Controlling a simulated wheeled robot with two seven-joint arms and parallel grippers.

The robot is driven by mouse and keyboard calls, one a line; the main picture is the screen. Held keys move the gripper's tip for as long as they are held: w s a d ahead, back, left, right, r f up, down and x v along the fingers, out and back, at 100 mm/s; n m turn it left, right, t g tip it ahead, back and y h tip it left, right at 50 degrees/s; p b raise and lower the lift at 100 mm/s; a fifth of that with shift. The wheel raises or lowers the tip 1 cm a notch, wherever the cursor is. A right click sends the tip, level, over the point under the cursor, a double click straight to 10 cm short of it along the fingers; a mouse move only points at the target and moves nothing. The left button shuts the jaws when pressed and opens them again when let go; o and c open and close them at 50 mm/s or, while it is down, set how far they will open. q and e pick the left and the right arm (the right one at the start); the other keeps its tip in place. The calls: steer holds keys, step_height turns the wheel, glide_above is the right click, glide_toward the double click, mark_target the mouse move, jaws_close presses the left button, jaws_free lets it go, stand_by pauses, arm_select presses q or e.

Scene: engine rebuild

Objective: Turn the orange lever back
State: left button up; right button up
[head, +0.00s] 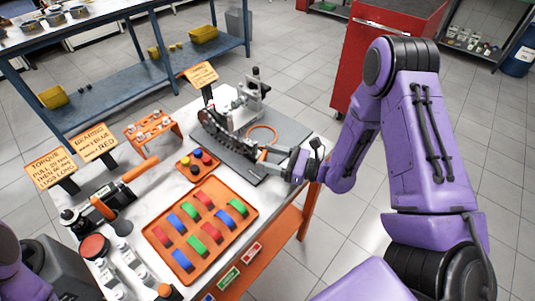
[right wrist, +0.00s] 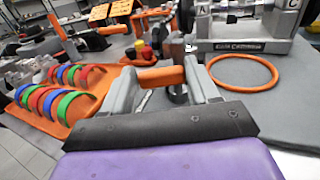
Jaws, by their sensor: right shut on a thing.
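The orange lever (right wrist: 160,76) lies as a short bar between the two fingers of my right gripper (right wrist: 163,84) in the right wrist view. The gripper is shut on it. In the head view my right gripper (head: 298,165) is at the right edge of the grey plate (head: 265,168), and it partly hides the lever. The lever stands beside the engine fixture (head: 226,132), which has a dark chain-like part and a grey metal stand. Of my left arm only a purple link shows at the lower left of the head view, and its gripper is not visible.
An orange ring (right wrist: 243,71) lies on the plate close to my right gripper. An orange tray (head: 246,224) with red, blue and green curved pieces lies to the left. A torque wrench (head: 140,170) and upright signs (head: 50,168) stand further left. A red cabinet (head: 350,70) is behind.

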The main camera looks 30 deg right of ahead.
steer(key=shift+d+n+g+y, duration=0.2)
steer(key=shift+n+g+y, duration=0.3)
steer(key=shift+g+y, duration=0.05)
steer(key=shift+d+n+g+y, duration=0.15)
steer(key=shift+n+g+y, duration=0.35)
steer(key=shift+g+y, duration=0.05)
steer(key=n+g+y, duration=0.1)
steer(key=g, duration=0.1)
steer(key=n+g+y, duration=0.1)
steer(key=shift+w+d+f+n+g, duration=0.1)
steer(key=shift+w+d+n+g, duration=0.05)
steer(key=shift+d+n+g, duration=0.2)
steer(key=n+g, duration=0.1)
steer(key=n+g+y, duration=0.1)
steer(key=g, duration=0.1)
steer(key=n+g, duration=0.1)
steer(key=shift+w+d+g+y+b, duration=0.25)
steer(key=shift+y+b, duration=0.1)
steer(key=shift+y, duration=0.05)
steer(key=shift+w+d+n+g+b, duration=0.15)
steer(key=shift+n+g+b, duration=0.2)
steer(key=shift+n+g, duration=0.85)
steer(key=shift+g, duration=0.3)
